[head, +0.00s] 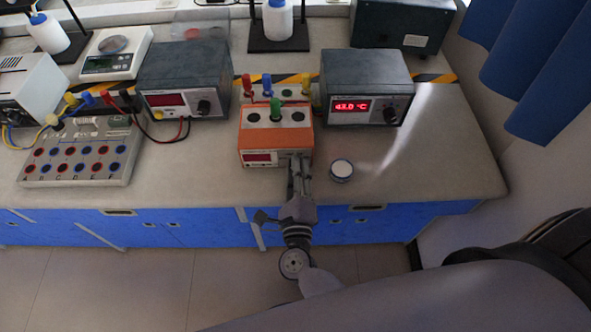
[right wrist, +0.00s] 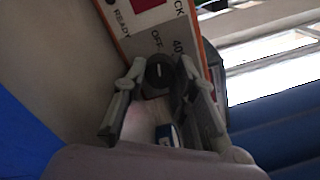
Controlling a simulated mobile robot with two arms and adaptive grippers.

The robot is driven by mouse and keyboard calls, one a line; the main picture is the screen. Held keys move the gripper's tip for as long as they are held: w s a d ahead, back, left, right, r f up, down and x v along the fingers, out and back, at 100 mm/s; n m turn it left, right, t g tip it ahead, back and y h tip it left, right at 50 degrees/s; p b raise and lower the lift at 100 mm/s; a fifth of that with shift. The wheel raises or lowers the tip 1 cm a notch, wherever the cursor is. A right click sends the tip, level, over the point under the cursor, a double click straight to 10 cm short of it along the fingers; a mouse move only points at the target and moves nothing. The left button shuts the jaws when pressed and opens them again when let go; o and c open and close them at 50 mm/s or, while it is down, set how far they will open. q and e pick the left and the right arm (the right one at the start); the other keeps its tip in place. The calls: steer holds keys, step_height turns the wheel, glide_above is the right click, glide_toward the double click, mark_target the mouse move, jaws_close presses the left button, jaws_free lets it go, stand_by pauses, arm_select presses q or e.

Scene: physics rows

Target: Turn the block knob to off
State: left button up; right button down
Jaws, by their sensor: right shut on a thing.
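My right gripper (head: 300,165) reaches the lower right of the block's front. In the right wrist view its fingers (right wrist: 160,68) are shut on the knob, one at each side. In the head view the gripper hides the knob.
A grey unit reading 43.0 °C (head: 366,88) stands right of the block, another grey unit (head: 184,80) left. A small round white-topped container (head: 341,170) sits close right of my gripper. A socket panel with cables (head: 80,154) is further left. The bench's right front is clear.

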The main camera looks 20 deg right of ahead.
steer(key=c, duration=1.3)
jaws_free()
